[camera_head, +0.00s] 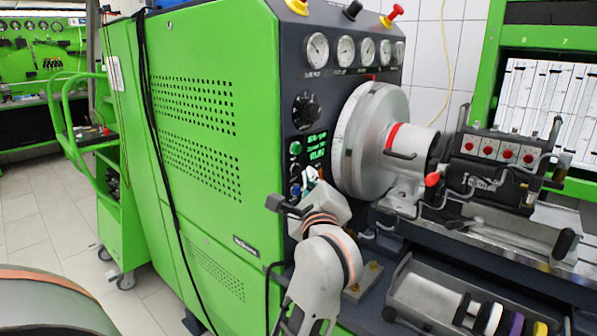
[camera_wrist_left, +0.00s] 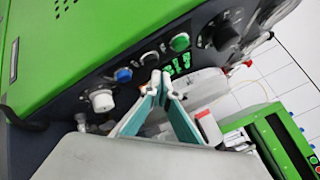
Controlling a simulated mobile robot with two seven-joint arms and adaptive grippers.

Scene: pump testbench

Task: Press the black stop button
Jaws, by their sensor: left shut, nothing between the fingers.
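The black stop button (camera_wrist_left: 149,58) sits on the dark control panel, between a green button (camera_wrist_left: 180,42) and a blue button (camera_wrist_left: 123,74). My left gripper (camera_wrist_left: 160,78) is shut and empty, with its fingertips close to the panel just below the black button in the left wrist view. I cannot tell whether they touch it. In the head view, my left gripper (camera_head: 311,178) is in front of the lower panel, below the green button (camera_head: 295,147). My right gripper is not in view.
The green display (camera_head: 314,141) and a black dial (camera_head: 306,110) are above the gripper. A large metal disc (camera_head: 365,140) stands close on its right. The green cabinet wall (camera_head: 200,150) is on the left. A white knob (camera_wrist_left: 102,100) projects from the panel.

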